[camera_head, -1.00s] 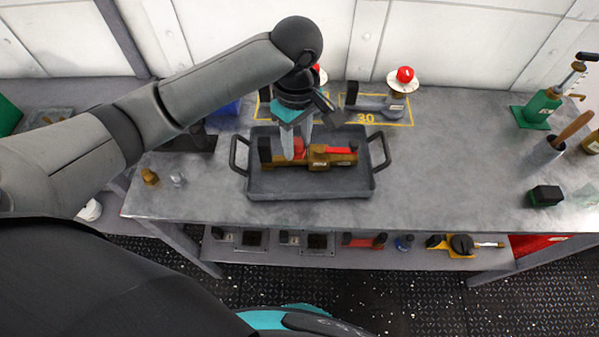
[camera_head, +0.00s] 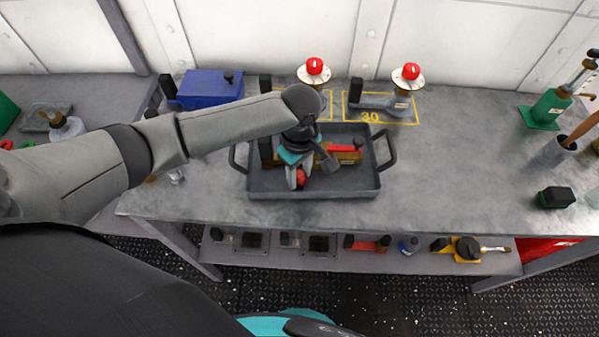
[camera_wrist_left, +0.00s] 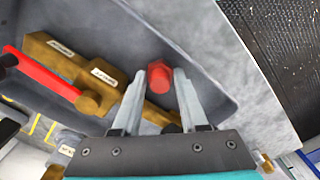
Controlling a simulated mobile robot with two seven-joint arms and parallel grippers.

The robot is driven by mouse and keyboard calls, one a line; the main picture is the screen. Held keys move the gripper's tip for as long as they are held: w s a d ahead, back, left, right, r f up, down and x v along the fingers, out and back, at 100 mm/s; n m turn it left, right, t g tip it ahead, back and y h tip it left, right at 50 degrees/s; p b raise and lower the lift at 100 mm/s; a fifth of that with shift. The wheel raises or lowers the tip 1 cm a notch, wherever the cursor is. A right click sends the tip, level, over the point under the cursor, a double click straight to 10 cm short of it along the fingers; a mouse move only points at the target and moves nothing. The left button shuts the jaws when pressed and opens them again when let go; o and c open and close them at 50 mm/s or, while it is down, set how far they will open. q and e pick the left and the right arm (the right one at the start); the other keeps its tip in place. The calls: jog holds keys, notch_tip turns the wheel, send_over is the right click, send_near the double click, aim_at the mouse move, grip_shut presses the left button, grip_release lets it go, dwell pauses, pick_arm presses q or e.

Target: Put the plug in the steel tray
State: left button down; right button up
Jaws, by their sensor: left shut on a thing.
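The steel tray (camera_head: 345,189) is a grey rectangular tray with two side handles on the bench. My left gripper (camera_head: 297,181) points down inside its outline, near the front left part. It is shut on a red plug (camera_head: 301,177), which shows hexagonal between the fingertips in the left wrist view (camera_wrist_left: 160,76). A brass valve with a red lever (camera_head: 345,148) lies in the tray behind the gripper, partly hidden by it. I cannot tell whether the plug touches the tray floor. My right gripper is not in view.
A blue box (camera_head: 207,88) stands at the back left. Two fittings with red knobs (camera_head: 314,66) (camera_head: 411,72) stand behind the tray by yellow markings. A green pump (camera_head: 544,108) and a black block (camera_head: 556,196) are at the right. The bench right of the tray is clear.

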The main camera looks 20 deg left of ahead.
aim_at(300, 174)
pick_arm(q)
jog(key=shift+c, duration=2.2)
grip_release()
jog(key=shift+f, duration=0.1)
notch_tip(300, 174, up, 12)
jog(key=p, duration=0.2)
jog(key=shift+r+p, duration=0.2)
jog(key=shift+p, duration=0.15)
